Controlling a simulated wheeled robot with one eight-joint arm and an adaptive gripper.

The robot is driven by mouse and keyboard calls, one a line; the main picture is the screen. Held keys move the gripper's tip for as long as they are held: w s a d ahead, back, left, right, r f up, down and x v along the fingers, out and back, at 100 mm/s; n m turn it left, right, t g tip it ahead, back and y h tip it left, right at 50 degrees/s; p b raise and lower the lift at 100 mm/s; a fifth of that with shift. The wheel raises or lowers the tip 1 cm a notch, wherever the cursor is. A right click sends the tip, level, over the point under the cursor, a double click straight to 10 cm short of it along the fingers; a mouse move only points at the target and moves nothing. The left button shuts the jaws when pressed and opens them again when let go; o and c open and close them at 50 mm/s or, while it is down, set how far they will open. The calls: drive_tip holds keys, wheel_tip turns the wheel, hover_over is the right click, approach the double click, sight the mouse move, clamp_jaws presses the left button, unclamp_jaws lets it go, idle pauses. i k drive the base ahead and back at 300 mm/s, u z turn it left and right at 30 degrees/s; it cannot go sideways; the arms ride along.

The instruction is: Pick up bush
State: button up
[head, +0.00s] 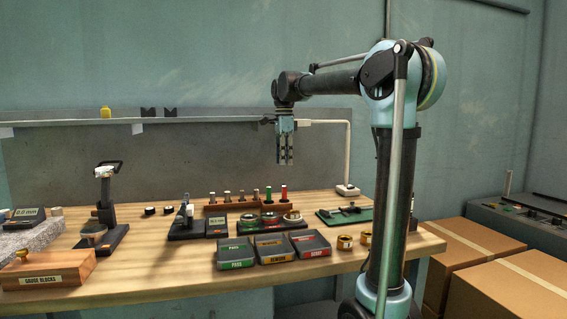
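My gripper (285,157) hangs fingers down in mid-air above the back of the wooden table, well clear of everything on it. It is small in the picture, and I cannot tell whether its fingers are apart or closed; no object shows in it. Two brass-coloured rings that look like bushes stand at the right front of the table: one (345,242) right of the bins, the other (366,238) close to my arm. I cannot tell which one is the bush meant.
PASS (235,253), REWORK (277,247) and SCRAP (309,243) bins line the front edge. A round-dish tray (250,228), a green mat (330,217), gauges (104,215) and a gauge block box (47,270) crowd the table (165,262). Cartons (465,250) stand right.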

sight(292, 214)
drive_tip(key=k, duration=1)
